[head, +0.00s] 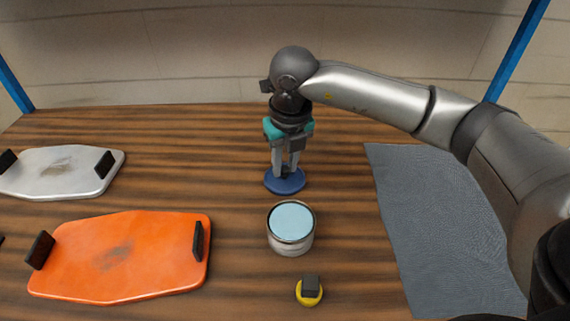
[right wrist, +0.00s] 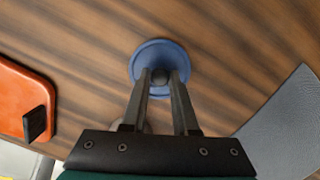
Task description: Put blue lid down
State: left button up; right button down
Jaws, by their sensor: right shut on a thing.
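The blue lid (head: 286,187) is a round dark blue disc behind the open can on the wooden table. My right gripper (head: 286,173) comes down from above and is shut on the lid's dark central knob. In the right wrist view the fingers (right wrist: 162,82) close around the knob of the blue lid (right wrist: 145,55). The lid looks flat and at or very near the table top; I cannot tell if it touches. My left gripper is not in view.
A can (head: 291,236) with a light blue top surface stands just in front of the lid. A yellow lid with a black knob (head: 310,290) lies nearer. An orange panel (head: 120,255) and a white panel (head: 62,170) are left, a grey mat (head: 430,220) right.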

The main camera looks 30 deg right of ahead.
aim_at(288, 184)
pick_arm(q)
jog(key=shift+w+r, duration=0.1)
pick_arm(e)
jog(key=shift+f, duration=0.1)
jog(key=c, duration=0.7)
grip_release()
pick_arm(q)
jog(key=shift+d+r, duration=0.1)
pick_arm(e)
jog(key=shift+r, duration=0.3)
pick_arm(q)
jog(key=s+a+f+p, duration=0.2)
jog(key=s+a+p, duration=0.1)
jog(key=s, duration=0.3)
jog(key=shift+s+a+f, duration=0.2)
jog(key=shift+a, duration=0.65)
pick_arm(e)
jog(key=shift+s+a+r, duration=0.1)
jog(key=shift+s+r, duration=0.2)
jog(key=shift+r, duration=1.65)
jog(key=shift+s+d+r, duration=0.1)
jog(key=shift+s+r, duration=0.2)
jog(key=shift+r, duration=1.6)
jog(key=shift+s+a+r, duration=0.1)
jog(key=shift+s+r, duration=0.2)
jog(key=shift+r, duration=1.65)
